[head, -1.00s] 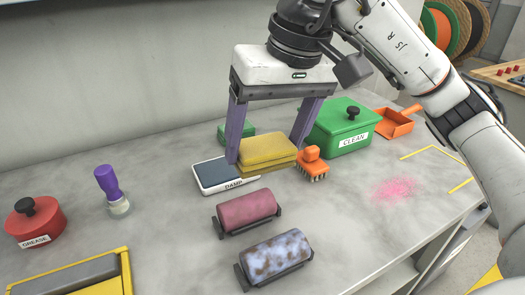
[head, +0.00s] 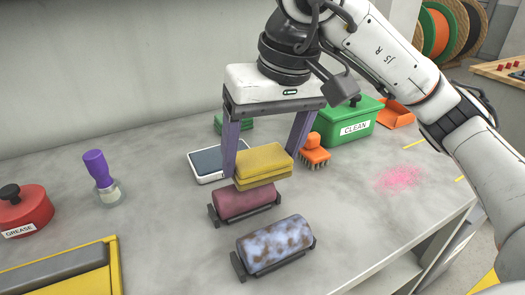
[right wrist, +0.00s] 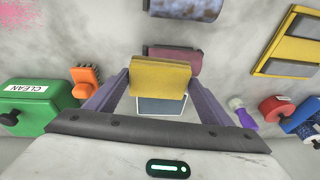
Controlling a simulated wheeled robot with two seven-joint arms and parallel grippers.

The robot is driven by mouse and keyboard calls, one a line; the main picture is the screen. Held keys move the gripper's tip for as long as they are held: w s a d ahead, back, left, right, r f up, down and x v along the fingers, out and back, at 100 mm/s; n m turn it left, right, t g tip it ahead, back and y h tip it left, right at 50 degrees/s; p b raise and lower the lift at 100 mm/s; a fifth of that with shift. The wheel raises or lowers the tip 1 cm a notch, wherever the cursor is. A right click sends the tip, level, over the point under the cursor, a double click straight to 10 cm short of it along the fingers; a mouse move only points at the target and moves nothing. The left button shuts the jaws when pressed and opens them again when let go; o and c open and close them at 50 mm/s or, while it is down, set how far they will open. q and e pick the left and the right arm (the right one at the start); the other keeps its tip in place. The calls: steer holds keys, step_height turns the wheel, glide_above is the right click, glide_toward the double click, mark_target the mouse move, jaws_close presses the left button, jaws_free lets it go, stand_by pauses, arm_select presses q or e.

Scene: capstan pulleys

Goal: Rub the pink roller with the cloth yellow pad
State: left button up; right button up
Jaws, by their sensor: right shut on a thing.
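My right gripper (head: 265,158) is shut on the yellow cloth pad (head: 263,163) and holds it over the far edge of the pink roller (head: 246,202). I cannot tell whether the pad touches the roller. The roller is dusky pink and lies in a dark cradle on the table. In the right wrist view the pad (right wrist: 160,78) sits between the fingers, beside the pink roller (right wrist: 173,62). My left gripper is not in view.
A mottled blue-brown roller (head: 274,245) lies in front. The damp tray (head: 204,165) is behind. An orange brush (head: 315,150) and green clean box (head: 347,126) stand right. A purple-topped bottle (head: 102,178) and red grease pot (head: 24,212) stand left. Pink powder (head: 398,178) marks the table right.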

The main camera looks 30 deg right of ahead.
steer(key=shift+f+b, duration=0.7)
stand_by(0.6)
steer(key=shift+a, duration=0.1)
